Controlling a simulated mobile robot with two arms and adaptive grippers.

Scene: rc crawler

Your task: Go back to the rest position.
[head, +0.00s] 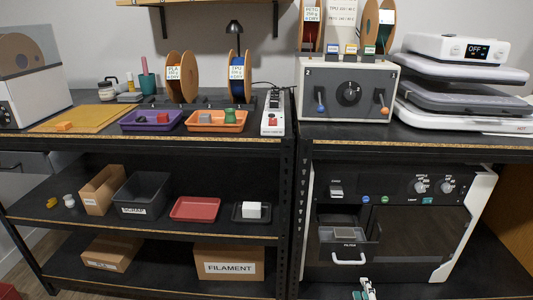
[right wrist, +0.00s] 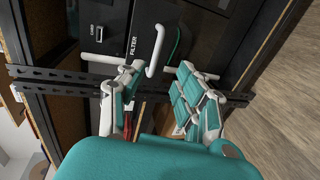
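My right gripper (head: 363,291) shows at the bottom edge of the head view, in front of the black cabinet and below the filter drawer. In the right wrist view its two teal and white fingers (right wrist: 160,82) stand apart with nothing between them, so it is open and empty. The filter drawer (head: 348,234) is pulled out of the cabinet, with a grey block inside. Its white handle (head: 348,261) also shows in the right wrist view (right wrist: 157,50), just beyond the fingertips and apart from them. My left gripper is not in view.
A black shelf post (head: 292,215) stands left of the cabinet (head: 420,235). The workbench above holds a grey control box (head: 347,88), a purple tray (head: 150,120) and an orange tray (head: 216,121). Wooden floor (right wrist: 262,110) lies open at the right of the wrist view.

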